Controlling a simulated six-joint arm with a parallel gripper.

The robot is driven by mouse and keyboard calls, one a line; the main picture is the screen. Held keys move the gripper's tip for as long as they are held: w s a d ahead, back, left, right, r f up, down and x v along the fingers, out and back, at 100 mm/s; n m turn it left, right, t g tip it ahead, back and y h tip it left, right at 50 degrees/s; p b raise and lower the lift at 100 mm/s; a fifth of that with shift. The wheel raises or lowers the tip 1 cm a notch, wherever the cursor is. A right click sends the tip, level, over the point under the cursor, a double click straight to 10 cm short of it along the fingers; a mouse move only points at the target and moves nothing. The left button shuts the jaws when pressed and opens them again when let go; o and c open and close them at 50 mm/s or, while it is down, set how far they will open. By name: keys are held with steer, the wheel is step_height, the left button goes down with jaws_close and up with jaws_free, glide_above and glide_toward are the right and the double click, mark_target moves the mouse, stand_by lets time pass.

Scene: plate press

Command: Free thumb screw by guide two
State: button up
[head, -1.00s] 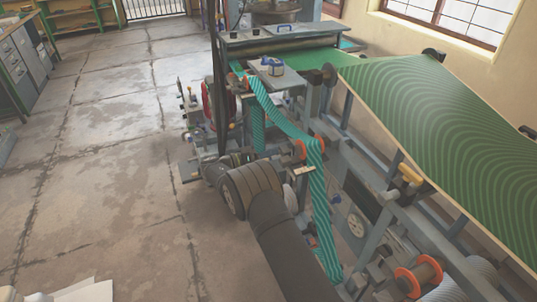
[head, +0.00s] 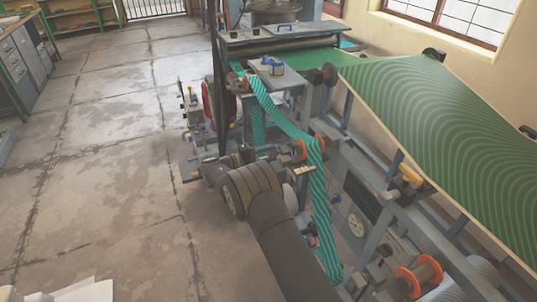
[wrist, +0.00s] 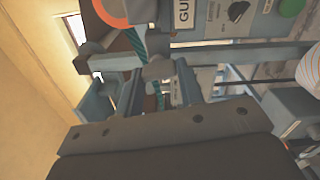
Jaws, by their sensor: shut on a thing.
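In the wrist view my gripper (wrist: 158,78) has its two grey fingers closed on a small grey knob-like part (wrist: 158,69), which looks like the thumb screw; the fingers hide much of it. An orange-flanged guide roller (wrist: 111,12) is just above, with teal striped web beside it. A label starting "GUI" (wrist: 184,13) is cut off, so its number cannot be read. In the head view my arm hides the gripper and the screw. An orange-flanged guide roller (head: 302,150) carries the teal web (head: 318,195) above and right of my wrist.
A black rotary knob (wrist: 238,11) and a green button (wrist: 291,7) sit close to the gripper. A green patterned sheet (head: 440,110) slopes along the right. Another orange-flanged roll (head: 407,282) is low at front right. The concrete floor (head: 95,165) at left is mostly clear.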

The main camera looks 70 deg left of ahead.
steer(key=shift+s+d+f+n, duration=0.1)
steer(key=shift+n, duration=2.05)
steer(key=shift+s+f+n, duration=0.1)
steer(key=shift+n, duration=2.05)
steer(key=o, duration=1)
steer(key=shift+w, duration=0.1)
steer(key=s, duration=1.7)
steer(key=shift+s, duration=0.25)
steer(key=shift+w, duration=0.1)
steer(key=w, duration=1.7)
steer(key=shift+w+r, duration=0.1)
steer(key=shift+w, duration=0.1)
